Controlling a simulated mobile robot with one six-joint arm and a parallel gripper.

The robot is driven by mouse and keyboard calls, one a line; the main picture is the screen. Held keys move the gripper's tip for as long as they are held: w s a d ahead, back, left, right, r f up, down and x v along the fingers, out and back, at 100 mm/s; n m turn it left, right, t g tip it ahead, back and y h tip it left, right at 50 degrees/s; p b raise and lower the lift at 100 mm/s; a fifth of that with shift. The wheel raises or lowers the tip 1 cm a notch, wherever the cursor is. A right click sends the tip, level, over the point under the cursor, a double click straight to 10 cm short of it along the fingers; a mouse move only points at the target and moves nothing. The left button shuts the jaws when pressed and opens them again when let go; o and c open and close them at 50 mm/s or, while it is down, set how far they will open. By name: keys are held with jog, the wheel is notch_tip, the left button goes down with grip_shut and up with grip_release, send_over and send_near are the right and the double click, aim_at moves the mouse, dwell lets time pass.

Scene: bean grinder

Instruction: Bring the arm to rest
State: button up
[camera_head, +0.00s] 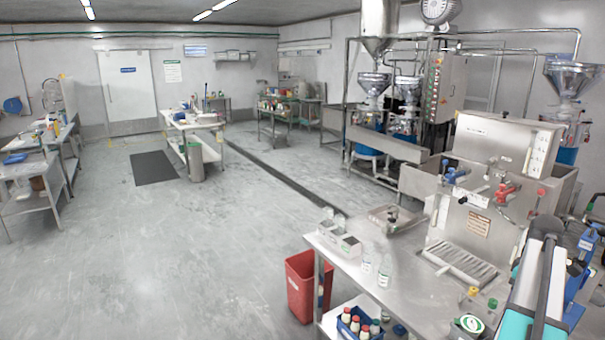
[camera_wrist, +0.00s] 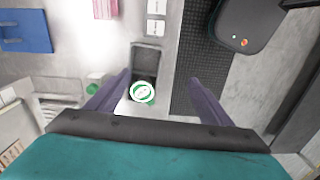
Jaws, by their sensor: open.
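My gripper (camera_wrist: 160,80) shows in the wrist view, with its two purple-grey fingers spread wide apart and nothing between them. It hangs above a work surface seen from overhead. A round lid with a green and white mark (camera_wrist: 143,92) lies below, between the fingers and nearer the left one, apart from both. A similar round green and white mark (camera_head: 470,323) shows in the head view at the lower right, beside my arm. The gripper fingers cannot be made out in the head view.
A dark ribbed mat (camera_wrist: 190,60) and a dark device (camera_wrist: 248,22) lie on the right in the wrist view. In the head view, a steel counter (camera_head: 345,265) holds bottles (camera_head: 385,272) beside a steel machine (camera_head: 490,190). A red bin (camera_head: 303,287) stands by open floor.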

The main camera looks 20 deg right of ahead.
jog(key=w+a+f+n+g+y+b, duration=0.15)
jog(key=w+a+f, duration=0.35)
jog(key=a+f, duration=0.8)
jog(key=w+a+f+n+g+b, duration=0.1)
jog(key=w+a+f+n+b, duration=0.3)
jog(key=a+f, duration=0.85)
jog(key=s+a+f+g+b, duration=0.2)
jog(key=s+a+f+g, duration=0.15)
jog(key=a+f, duration=1.3)
jog(key=s+a+f+m+h+b, duration=0.1)
jog(key=s+a+f+m, duration=0.3)
jog(key=s+a+f, duration=0.3)
jog(key=s+a+f+m+b, duration=0.1)
jog(key=s+a+f+m, duration=0.3)
jog(key=s, duration=0.9)
jog(key=shift+a+f+h+b, duration=0.35)
jog(key=shift+a+f, duration=1.45)
jog(key=shift+f, duration=0.9)
